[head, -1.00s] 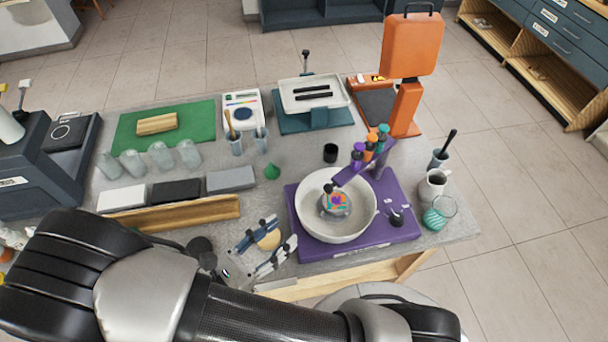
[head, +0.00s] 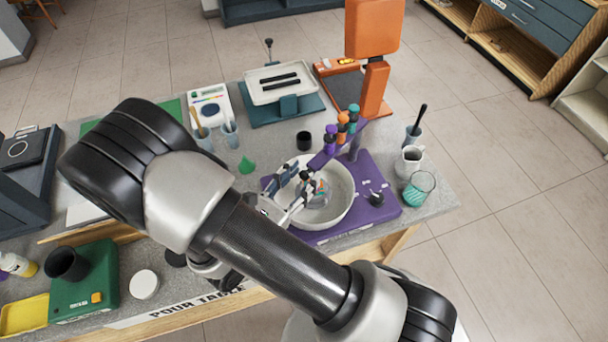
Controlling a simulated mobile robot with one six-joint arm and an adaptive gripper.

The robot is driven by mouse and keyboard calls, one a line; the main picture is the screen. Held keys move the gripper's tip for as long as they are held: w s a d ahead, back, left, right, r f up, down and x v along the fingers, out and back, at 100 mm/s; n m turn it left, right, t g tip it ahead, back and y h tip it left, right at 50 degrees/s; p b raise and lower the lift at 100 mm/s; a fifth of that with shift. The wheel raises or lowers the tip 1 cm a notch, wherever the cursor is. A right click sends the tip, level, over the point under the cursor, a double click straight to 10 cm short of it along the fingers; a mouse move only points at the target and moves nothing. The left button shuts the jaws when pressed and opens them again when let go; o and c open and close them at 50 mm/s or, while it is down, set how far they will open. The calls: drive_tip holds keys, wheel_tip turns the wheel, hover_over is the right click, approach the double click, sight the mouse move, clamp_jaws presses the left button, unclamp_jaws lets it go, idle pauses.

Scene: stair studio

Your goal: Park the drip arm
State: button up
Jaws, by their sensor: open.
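The drip arm (head: 324,158) is a purple bar on a post at the back of a purple base (head: 381,207). It carries small bottles (head: 342,130) with purple, orange and green parts. The bar reaches left and forward over the white bowl (head: 346,212) on the base.
A black cup (head: 304,141) and a green cone (head: 246,165) are behind left. An orange press (head: 372,60) rises behind.

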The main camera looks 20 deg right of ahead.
drive_tip(key=shift+w+d, duration=0.4)
drive_tip(key=shift+d, duration=0.2)
drive_tip(key=shift+c, duration=0.5)
clamp_jaws()
